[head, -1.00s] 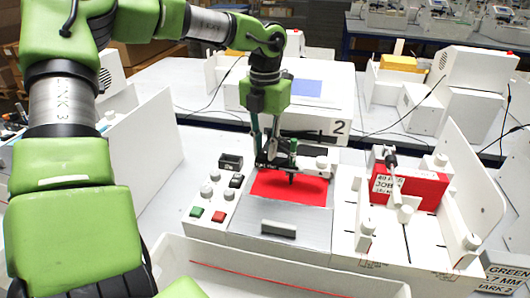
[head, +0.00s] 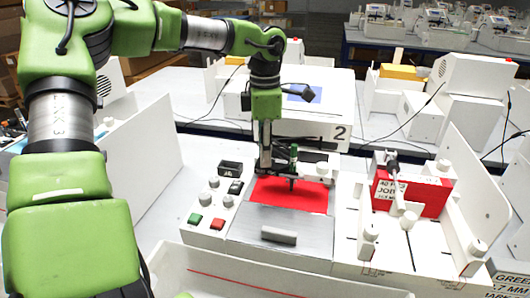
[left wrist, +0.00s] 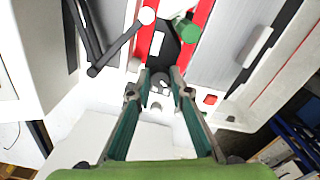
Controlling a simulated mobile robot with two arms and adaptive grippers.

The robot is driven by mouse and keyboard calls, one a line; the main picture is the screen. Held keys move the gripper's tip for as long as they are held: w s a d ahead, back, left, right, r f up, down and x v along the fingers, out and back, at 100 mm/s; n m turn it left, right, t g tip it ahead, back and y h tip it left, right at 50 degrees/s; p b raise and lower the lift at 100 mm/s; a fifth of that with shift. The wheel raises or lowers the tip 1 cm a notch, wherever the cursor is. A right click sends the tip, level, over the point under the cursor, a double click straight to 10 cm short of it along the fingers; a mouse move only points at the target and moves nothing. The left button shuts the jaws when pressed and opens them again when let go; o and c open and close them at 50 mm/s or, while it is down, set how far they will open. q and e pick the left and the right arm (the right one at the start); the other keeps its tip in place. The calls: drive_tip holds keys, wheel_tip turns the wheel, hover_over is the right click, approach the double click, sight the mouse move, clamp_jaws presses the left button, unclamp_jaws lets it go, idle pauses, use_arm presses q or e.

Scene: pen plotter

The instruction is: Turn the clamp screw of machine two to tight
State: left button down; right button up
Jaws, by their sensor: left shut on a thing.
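Machine two, marked with a 2 plate (head: 340,132), has a red sheet (head: 290,194) on its bed and a carriage holding an upright green pen (head: 293,153). My left gripper (head: 264,165) points down at the left end of the carriage, left of the pen. In the left wrist view, its fingers (left wrist: 161,76) are shut on a small grey clamp screw (left wrist: 160,81), mostly hidden between the tips. The pen's green end (left wrist: 187,31) shows beside them. I cannot read how tight the screw is. My right gripper is out of view.
A control panel with a green button (head: 195,219) and a red button (head: 217,223) lies left of the bed. A red and white box (head: 425,195) stands on the right. A white tray wall (head: 290,276) runs along the front.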

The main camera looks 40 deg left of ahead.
use_arm(q)
drive_tip(key=shift+m, duration=1.6)
drive_tip(key=c, duration=1.8)
unclamp_jaws()
drive_tip(key=shift+c, duration=0.2)
wheel_tip(320, 180, up, 12)
